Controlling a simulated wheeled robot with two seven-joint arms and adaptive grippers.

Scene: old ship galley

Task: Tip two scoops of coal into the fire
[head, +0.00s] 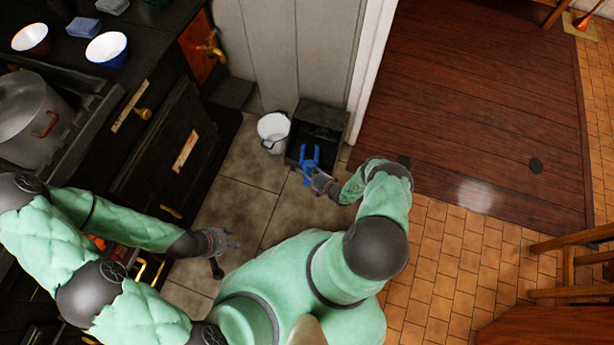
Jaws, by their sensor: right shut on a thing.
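A black open-topped coal box (341,115) stands on the floor by the white wall, its inside dark; I cannot make out the coal. My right gripper (318,176) is shut on a blue scoop (309,160) at the box's near edge. The scoop's far end is over or in the box; I cannot tell which, nor whether it carries coal. My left gripper (231,240) is empty, its fingers apart, over the floor in front of the black stove (150,160). An orange-red glow (97,242) shows low in the stove, partly hidden by my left arm.
A white bucket (273,128) stands close left of the coal box. Grey floor tiles (240,205) between stove and box are mostly clear. Wooden furniture (570,262) stands at the right.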

